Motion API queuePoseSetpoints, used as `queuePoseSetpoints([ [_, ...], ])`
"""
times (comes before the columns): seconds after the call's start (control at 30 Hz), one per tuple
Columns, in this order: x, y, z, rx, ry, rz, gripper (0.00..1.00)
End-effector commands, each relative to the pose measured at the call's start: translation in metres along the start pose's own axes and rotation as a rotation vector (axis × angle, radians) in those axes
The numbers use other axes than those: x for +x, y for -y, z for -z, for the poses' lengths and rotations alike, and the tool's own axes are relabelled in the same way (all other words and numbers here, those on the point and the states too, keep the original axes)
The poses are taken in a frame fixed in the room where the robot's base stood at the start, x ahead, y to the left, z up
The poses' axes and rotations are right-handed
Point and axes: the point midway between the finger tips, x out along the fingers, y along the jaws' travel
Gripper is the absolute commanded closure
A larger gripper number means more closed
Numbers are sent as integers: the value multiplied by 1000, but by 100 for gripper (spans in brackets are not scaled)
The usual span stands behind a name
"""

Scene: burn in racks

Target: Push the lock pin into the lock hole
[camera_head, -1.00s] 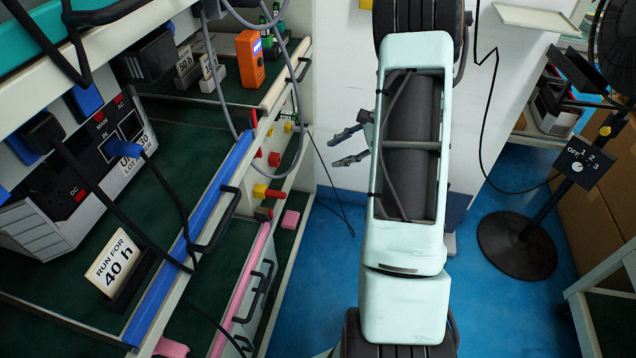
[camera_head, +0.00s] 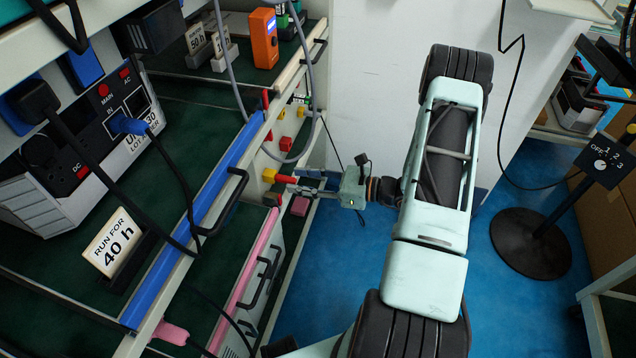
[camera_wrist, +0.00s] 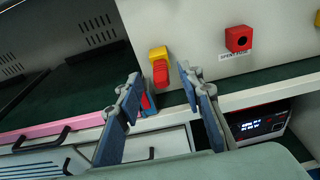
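A yellow block with a red pin-like part (camera_wrist: 160,68) sits on the pale rack face in the wrist view, ahead of and between my fingers. It also shows in the head view as a small yellow and red piece (camera_head: 276,177). I take it for the lock pin and its mount. I cannot tell whether the pin is in a hole. A red block with a dark round hole (camera_wrist: 239,39) sits to its right, above a small label. My gripper (camera_wrist: 160,88) is open and empty, its fingers short of the yellow block. In the head view my gripper (camera_head: 294,186) is close beside the rack.
A red and blue piece (camera_wrist: 147,102) shows beside the left finger. A shelf rail (camera_wrist: 265,96) and a lit display unit (camera_wrist: 262,124) are below right. Grey cable (camera_head: 232,75) hangs in front of the rack.

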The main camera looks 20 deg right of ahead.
Motion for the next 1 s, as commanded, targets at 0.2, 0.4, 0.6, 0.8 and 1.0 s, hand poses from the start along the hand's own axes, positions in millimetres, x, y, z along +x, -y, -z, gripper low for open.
queuePoseSetpoints([
  [0.2, 32, 0, 1, -1, -1, -2, 65],
  [0.4, 43, 0, 1, -1, -2, 0, 65],
  [0.6, 44, 0, 0, -1, -2, 1, 65],
  [0.8, 43, 0, 0, -1, -2, 0, 81],
  [1.0, 43, 0, 0, -1, -2, 0, 100],
])
